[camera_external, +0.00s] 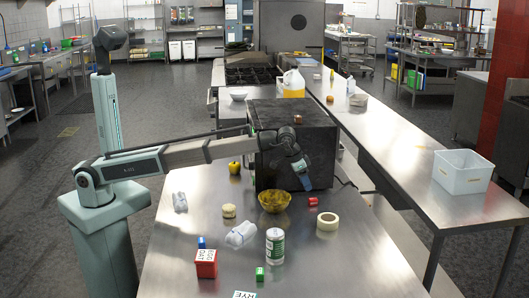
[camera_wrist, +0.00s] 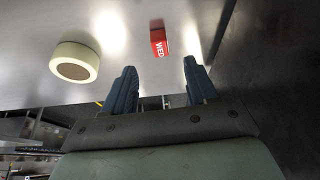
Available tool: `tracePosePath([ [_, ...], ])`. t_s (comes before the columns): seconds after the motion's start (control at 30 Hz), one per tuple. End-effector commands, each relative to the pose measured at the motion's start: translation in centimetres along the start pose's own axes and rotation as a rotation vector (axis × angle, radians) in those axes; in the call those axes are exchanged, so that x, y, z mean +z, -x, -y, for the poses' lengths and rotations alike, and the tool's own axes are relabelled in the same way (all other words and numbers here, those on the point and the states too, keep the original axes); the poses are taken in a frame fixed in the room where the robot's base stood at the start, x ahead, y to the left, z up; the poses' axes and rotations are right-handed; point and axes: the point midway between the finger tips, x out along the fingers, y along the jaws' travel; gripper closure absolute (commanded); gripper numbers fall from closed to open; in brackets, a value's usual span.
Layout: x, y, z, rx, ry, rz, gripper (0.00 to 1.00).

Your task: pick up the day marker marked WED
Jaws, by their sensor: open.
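The WED day marker is a small red block (camera_wrist: 158,43) with white letters, lying on the steel table. In the wrist view it is ahead of my open fingers, roughly between their lines and apart from them. In the external view the red block (camera_external: 313,201) lies right of the yellow bowl, its letters too small to read. My gripper (camera_wrist: 160,84) is open and empty. In the external view my gripper (camera_external: 306,182) hangs above the table in front of the black oven, up and slightly left of the block.
The black oven (camera_external: 315,140) stands close behind my gripper. A tape roll (camera_external: 327,222) lies right of the block, and the yellow bowl (camera_external: 274,201) left. The front right tabletop is clear.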

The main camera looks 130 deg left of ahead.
Motion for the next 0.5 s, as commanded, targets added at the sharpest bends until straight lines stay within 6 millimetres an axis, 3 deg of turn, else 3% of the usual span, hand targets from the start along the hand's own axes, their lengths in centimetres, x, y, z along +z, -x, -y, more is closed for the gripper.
tracePosePath([
  [0.2, -0.1, -2.7, 0.0, 0.000, -0.001, 0.000, 0.43],
  [0.5, -0.1, -4.0, 0.0, -0.001, -0.001, 0.000, 0.43],
])
